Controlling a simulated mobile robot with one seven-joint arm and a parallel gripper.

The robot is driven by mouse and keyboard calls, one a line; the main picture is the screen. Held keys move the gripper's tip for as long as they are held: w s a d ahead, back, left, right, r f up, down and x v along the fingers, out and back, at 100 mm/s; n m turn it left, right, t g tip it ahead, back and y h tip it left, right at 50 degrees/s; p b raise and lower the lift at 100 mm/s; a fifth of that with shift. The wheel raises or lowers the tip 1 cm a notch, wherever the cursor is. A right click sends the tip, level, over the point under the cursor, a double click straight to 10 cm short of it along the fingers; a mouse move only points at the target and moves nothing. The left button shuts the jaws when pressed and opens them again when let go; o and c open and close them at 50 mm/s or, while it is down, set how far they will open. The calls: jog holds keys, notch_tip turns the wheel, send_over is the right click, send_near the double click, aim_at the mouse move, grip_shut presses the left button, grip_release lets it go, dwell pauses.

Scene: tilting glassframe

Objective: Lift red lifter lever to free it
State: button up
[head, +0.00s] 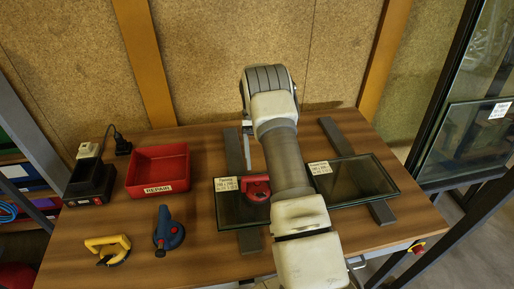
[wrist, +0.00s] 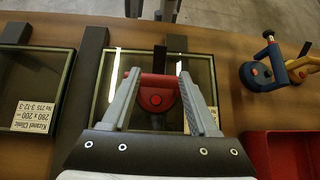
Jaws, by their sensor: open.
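A red lifter (head: 256,188) with a round red knob sits on the left glass pane (head: 228,212), beside a paper label. In the wrist view the red lifter (wrist: 157,97) shows between the two grey fingers of my open gripper (wrist: 160,82). A red crossbar spans the gap between the fingers, and a dark upright piece shows beyond it. I cannot tell whether the fingers touch the lifter. In the head view my arm covers part of the panes, and only a little of my gripper (head: 247,150) shows, just behind the lifter.
The panes lie across dark grey bars (head: 331,130) on the wooden table. A second glass pane (head: 360,182) lies right. A red bin (head: 158,190), a black box (head: 88,182), a blue-and-red suction lifter (head: 168,232) and a yellow lifter (head: 108,249) stand left.

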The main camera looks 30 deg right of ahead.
jog(key=shift+v, duration=2)
jog(key=shift+s, duration=0.1)
